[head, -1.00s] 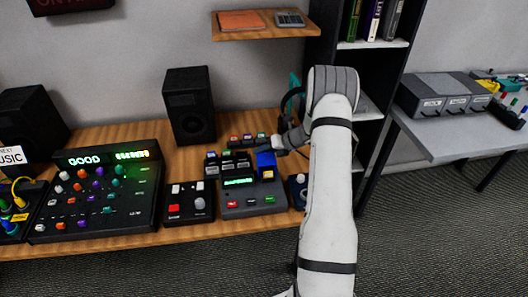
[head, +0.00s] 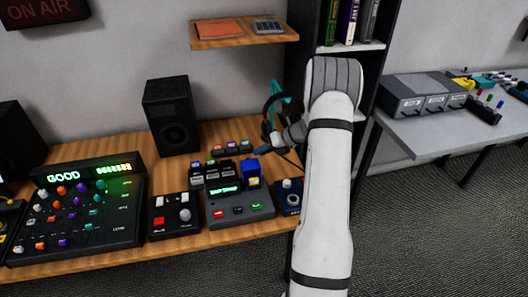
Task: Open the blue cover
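The blue cover (head: 251,166) stands raised at the back right of a grey console (head: 240,211), with a yellow part showing below it. The console has a green display and red, dark and green buttons along its front. My gripper (head: 263,151) is just above and to the right of the cover in the picture, pointing left. It is small and dark here. I cannot tell whether its fingers are open or whether they touch the cover.
Several small dark modules (head: 212,174) sit left of the cover. Black headphones (head: 270,111) stand behind my gripper. A small knob box (head: 290,196) is on the right, partly behind my arm. A black speaker (head: 172,116) and a mixer (head: 75,212) stand on the left.

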